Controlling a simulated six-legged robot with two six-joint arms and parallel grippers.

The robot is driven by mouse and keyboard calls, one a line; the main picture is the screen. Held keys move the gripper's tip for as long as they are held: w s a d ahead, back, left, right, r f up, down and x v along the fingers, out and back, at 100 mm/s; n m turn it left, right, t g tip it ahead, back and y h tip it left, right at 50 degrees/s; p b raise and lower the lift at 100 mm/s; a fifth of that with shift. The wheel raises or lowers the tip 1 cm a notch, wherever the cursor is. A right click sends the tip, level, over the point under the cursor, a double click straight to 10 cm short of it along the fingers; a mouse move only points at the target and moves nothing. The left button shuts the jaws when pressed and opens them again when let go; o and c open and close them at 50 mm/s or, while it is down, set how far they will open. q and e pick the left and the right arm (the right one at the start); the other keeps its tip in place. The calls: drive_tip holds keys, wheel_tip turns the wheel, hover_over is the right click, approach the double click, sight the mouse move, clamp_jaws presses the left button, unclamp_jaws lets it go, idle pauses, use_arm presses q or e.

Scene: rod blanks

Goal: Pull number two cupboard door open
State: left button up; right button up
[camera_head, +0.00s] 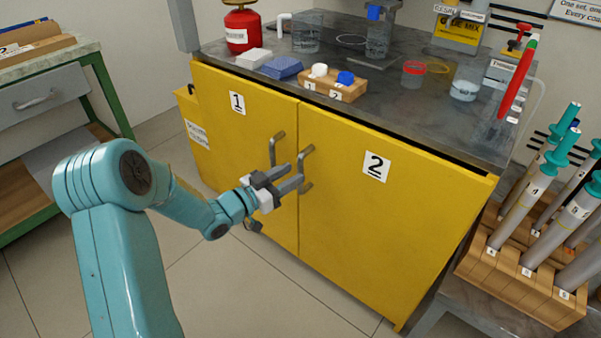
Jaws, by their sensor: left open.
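The yellow cupboard door marked 2 (385,215) is the right-hand door and looks shut. Its grey bar handle (305,170) stands at the door's left edge. The door marked 1 (240,140) is beside it on the left, also looking shut, with its own grey handle (276,148) close to the middle seam. My left gripper (292,178) is open, its fingers pointing right at the handle of door 2. The fingertips overlap that handle in the picture; I cannot tell whether they touch it. My right gripper does not show.
The grey worktop (420,115) above holds a red can (242,30), beakers and a wooden block (334,84) with caps. At right, a wooden rack (520,285) of teal-topped tubes stands near door 2's right side. Tiled floor (270,295) in front is clear.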

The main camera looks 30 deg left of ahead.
sight(298, 171)
use_arm(q)
drive_tip(key=shift+b+x, duration=0.3)
drive_tip(key=shift+x, duration=1.75)
clamp_jaws()
drive_tip(key=shift+s, duration=0.1)
